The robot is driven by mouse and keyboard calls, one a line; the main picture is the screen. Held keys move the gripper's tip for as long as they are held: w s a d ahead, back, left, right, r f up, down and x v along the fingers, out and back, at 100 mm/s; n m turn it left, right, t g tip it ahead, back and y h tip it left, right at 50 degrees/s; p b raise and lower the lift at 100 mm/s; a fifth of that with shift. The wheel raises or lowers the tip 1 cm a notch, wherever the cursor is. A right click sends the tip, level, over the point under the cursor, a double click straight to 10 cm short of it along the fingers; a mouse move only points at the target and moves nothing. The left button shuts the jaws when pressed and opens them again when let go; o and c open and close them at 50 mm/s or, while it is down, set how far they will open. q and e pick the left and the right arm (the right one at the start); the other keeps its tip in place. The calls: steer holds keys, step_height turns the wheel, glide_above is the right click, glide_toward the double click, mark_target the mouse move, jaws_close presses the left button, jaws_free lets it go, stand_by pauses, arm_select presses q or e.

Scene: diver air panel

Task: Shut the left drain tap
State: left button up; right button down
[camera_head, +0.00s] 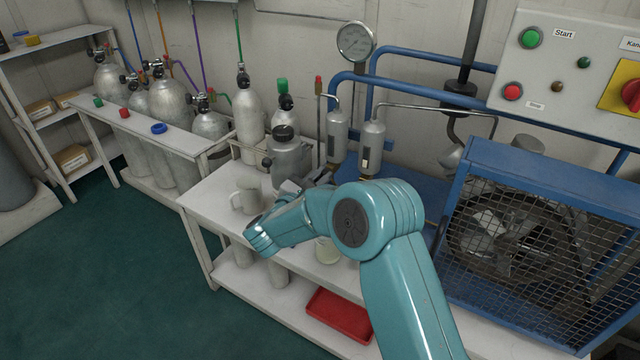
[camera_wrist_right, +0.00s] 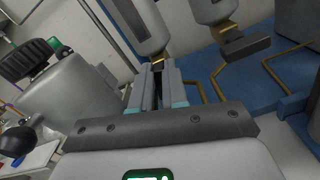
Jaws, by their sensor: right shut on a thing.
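Two grey separator cylinders hang side by side at the wall, the left one (camera_head: 337,137) and the right one (camera_head: 371,148). In the right wrist view the left cylinder (camera_wrist_right: 140,22) has a brass fitting (camera_wrist_right: 157,62) below it. My right gripper (camera_head: 322,179) is just under the left cylinder. In the wrist view its fingers (camera_wrist_right: 158,82) are closed at that fitting, on the left drain tap, whose handle is mostly hidden between them. The right drain tap (camera_wrist_right: 246,48) shows a dark lever turned sideways. My left gripper is not in view.
A grey bottle with a black cap (camera_head: 287,158) stands close left of my right gripper, with a mug (camera_head: 247,195) on the white bench. A blue caged fan (camera_head: 530,240) is at right. A red tray (camera_head: 340,314) lies on the lower shelf.

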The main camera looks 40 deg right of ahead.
steer(key=shift+s+f+m+b, duration=0.1)
steer(key=shift+m+b, duration=1.25)
steer(key=shift+b, duration=0.35)
steer(key=shift+s+f+m+b, duration=0.1)
steer(key=shift+m+b, duration=1.25)
steer(key=shift+b, duration=0.3)
steer(key=c, duration=1.1)
jaws_free()
steer(key=shift+c, duration=0.2)
steer(key=p+v, duration=0.3)
steer(key=v, duration=1.3)
steer(key=shift+a, duration=0.15)
